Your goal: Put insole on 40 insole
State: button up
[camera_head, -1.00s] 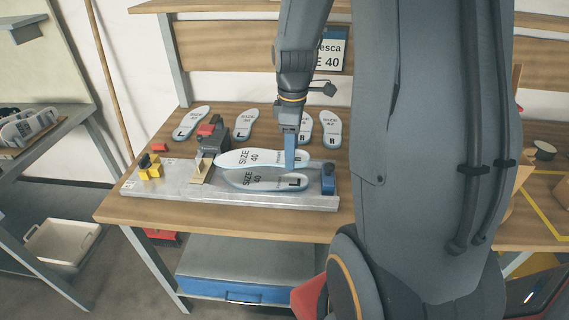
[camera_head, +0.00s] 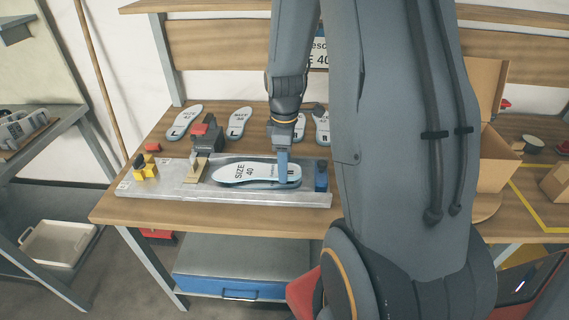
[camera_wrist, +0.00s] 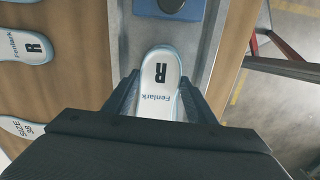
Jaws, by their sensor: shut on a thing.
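A pale insole marked SIZE 40 (camera_head: 240,173) is in my gripper (camera_head: 283,181). In the wrist view it (camera_wrist: 160,78) shows an R and the word Fenlark, with the fingers (camera_wrist: 158,100) shut on its two sides. The held insole lies low and flat over another insole (camera_head: 268,187) in the metal fixture (camera_head: 150,193). It covers nearly all of the lower one, leaving a thin edge at the front. I cannot tell whether the two touch.
Other insoles (camera_head: 184,122) lie behind on the wooden table (camera_head: 130,213). An open cardboard box (camera_head: 497,165) is at the right.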

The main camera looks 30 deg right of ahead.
jog(key=shift+f, duration=0.4)
jog(key=o, duration=1.1)
jog(key=shift+c, duration=0.2)
jog(key=shift+r, duration=0.1)
notch_tip(320, 180, up, 12)
jog(key=b, duration=0.3)
jog(key=s+a+f+m+t, duration=0.1)
jog(key=s+a+f+m, duration=0.4)
jog(key=a, duration=0.8)
jog(key=s+m, duration=0.3)
jog(key=m, duration=0.2)
jog(key=shift+s+m+t, duration=0.2)
jog(key=shift+m+t, duration=0.1)
jog(key=shift+f+b, duration=0.4)
jog(key=shift+f, duration=0.25)
